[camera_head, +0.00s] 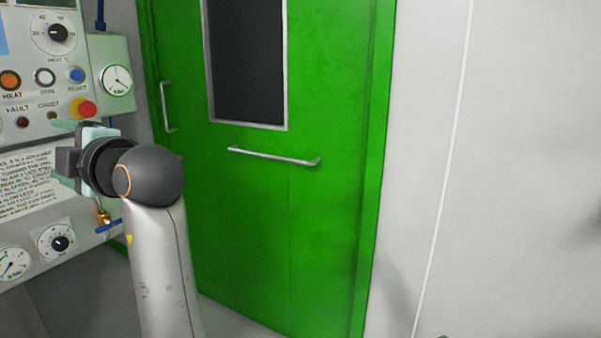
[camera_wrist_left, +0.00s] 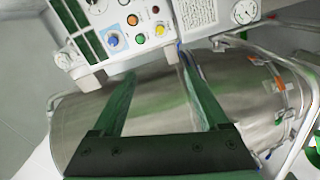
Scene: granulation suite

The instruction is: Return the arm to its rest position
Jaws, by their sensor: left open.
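My left arm rises from the bottom left of the head view, its wrist in front of the control panel (camera_head: 40,100). My left gripper (camera_head: 62,126) is at the panel's front, partly hidden by the wrist and pointing left. In the left wrist view the two green fingers of the gripper (camera_wrist_left: 157,70) are spread apart with nothing between them. Beyond them are a steel drum (camera_wrist_left: 225,95) and the panel's buttons and dials. I cannot tell the exact gap to the panel. My right gripper is in neither view.
A green door (camera_head: 250,220) with a dark window and a bar handle (camera_head: 275,156) stands behind and right of my arm. A pale wall (camera_head: 520,180) fills the right side. Gauges, a red button (camera_head: 83,108) and a small brass valve (camera_head: 104,216) are close to my wrist.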

